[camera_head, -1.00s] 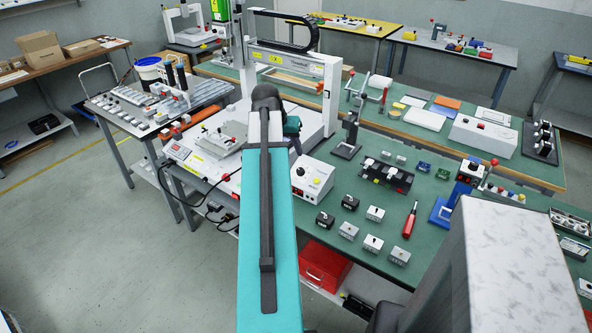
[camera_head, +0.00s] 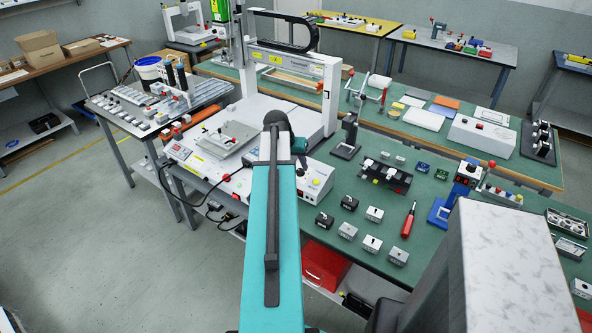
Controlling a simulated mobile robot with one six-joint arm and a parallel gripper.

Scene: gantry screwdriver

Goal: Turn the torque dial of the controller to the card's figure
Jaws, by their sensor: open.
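A white box (camera_head: 318,182) that looks like the controller stands on the green bench, just right of my teal arm. A small dark knob and red spots show on its front, but its left part is hidden behind my arm. The dial's setting is too small to read. I cannot make out the card or its figure. My arm reaches forward over the near edge of the bench, its dark joint above and behind the box. My gripper is hidden beyond the arm.
The gantry (camera_head: 330,95) stands behind my arm, with a fixture plate (camera_head: 226,138) on its white base. Several small switch boxes, a red screwdriver (camera_head: 408,220) and a black block (camera_head: 388,176) lie to the right. A red bin (camera_head: 325,264) sits below.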

